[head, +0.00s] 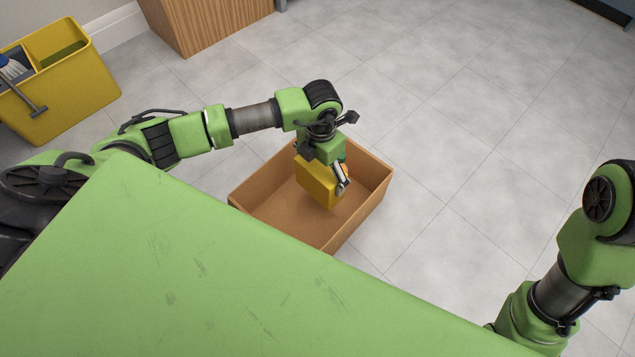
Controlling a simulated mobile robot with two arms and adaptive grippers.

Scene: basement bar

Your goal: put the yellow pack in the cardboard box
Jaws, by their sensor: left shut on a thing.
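The yellow pack (316,182) is held by my left gripper (325,175), which is shut on it. The pack shows over the inside of the open cardboard box (372,196), near its middle. I cannot tell how far the pack is above the box floor. The cardboard box stands on the floor, and its near left part is hidden behind my green body. My right arm shows at the right edge, but its gripper is out of the picture.
A yellow mop bucket (72,85) with a brush in it stands at the upper left. A wooden cabinet (215,22) stands behind the box at the top. The grey tiled floor to the right of the box is clear.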

